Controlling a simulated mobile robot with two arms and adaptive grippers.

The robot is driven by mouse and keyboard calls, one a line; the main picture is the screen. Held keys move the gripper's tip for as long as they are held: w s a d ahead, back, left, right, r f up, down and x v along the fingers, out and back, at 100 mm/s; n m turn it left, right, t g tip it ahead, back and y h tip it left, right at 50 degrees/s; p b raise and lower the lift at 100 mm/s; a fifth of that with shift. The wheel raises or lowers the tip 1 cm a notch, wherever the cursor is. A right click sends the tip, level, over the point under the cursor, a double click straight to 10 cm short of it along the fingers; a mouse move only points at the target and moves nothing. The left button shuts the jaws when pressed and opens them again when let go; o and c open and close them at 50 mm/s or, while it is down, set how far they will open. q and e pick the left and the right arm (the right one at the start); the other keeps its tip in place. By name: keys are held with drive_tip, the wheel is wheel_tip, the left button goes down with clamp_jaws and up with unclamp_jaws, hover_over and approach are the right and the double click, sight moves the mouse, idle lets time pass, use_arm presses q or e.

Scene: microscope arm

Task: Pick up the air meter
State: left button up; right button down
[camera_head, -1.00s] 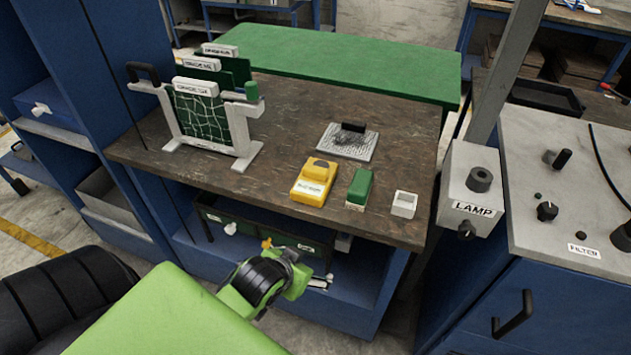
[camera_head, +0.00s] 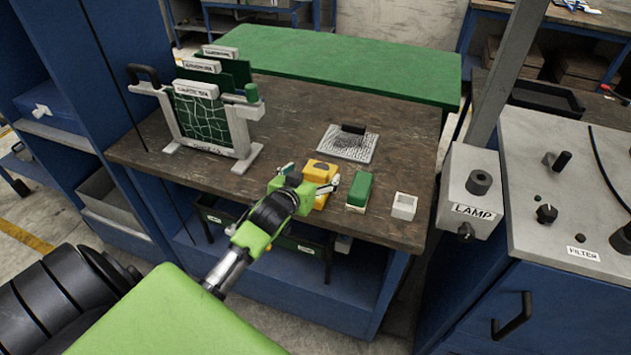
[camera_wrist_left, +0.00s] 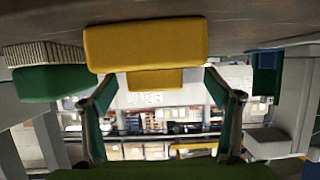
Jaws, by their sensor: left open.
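The yellow device (camera_head: 319,169), which I take to be the air meter, lies on the brown workbench near its front edge. My left gripper (camera_head: 311,176) is in front of it, with its open fingers to either side of its near end, and hides part of it. In the left wrist view the yellow device (camera_wrist_left: 146,42) fills the upper middle, and the tips of my open left gripper (camera_wrist_left: 160,80) are spread below it. I cannot tell whether the fingers touch it. My right gripper is not in view.
A green block (camera_head: 360,190) stands close to the right of the device, with a small white box (camera_head: 404,206) beyond it. A textured grey pad (camera_head: 347,146) lies behind. A rack of green boards (camera_head: 209,122) stands at the left. The bench edge (camera_head: 395,241) is in front.

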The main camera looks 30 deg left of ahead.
sight(322, 166)
use_arm(q)
drive_tip(key=shift+d+p+x, duration=0.15)
drive_tip(key=shift+p+x, duration=0.15)
drive_tip(key=shift+x, duration=1.15)
drive_tip(key=shift+d+p+x, duration=0.15)
drive_tip(key=shift+p+x, duration=0.1)
drive_tip(key=shift+x, duration=1.15)
drive_tip(key=shift+w+r, duration=0.15)
drive_tip(key=shift+r, duration=0.05)
drive_tip(key=c, duration=1.4)
